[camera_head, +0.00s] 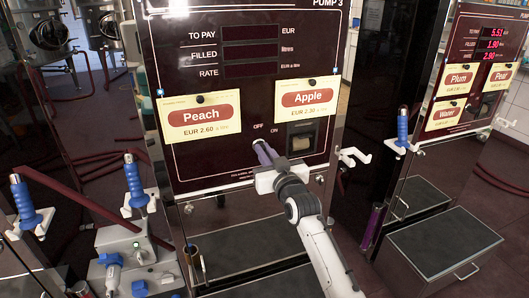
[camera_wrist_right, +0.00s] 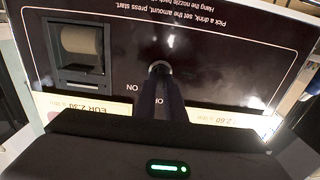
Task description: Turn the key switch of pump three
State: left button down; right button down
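The front panel of pump three (camera_head: 217,160) faces me, with "PUMP 3" at its top right. Its key switch (camera_wrist_right: 159,67) is a round metal lock, low on the panel, by the OFF and ON marks. My right gripper (camera_head: 261,150) reaches the switch from the front. In the right wrist view its two dark fingers (camera_wrist_right: 161,84) are close together, with their tips at the lock. They look shut on the key, which they mostly hide, so its angle cannot be told. My left gripper is not in view.
The receipt slot (camera_head: 303,139) is just right of the switch. A white nozzle holder (camera_head: 352,156) sticks out at the panel's right edge. Blue nozzles (camera_head: 134,183) hang at the left, above a grey box (camera_head: 130,243). Another pump (camera_head: 470,75) stands at the right.

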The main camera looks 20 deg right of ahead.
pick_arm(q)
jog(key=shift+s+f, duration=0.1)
pick_arm(e)
jog(key=shift+m, duration=0.3)
pick_arm(q)
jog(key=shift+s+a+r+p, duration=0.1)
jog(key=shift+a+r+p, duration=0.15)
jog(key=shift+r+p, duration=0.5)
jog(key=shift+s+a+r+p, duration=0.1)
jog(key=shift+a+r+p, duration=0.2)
jog(key=shift+p, duration=0.7)
pick_arm(e)
jog(key=shift+d+f+m, duration=0.1)
jog(key=shift+m, duration=2.7)
jog(key=shift+d+f+m, duration=0.1)
jog(key=shift+m, duration=2.7)
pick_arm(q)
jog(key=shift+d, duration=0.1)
pick_arm(e)
jog(key=c, duration=1.8)
grip_release()
jog(key=shift+c, duration=0.2)
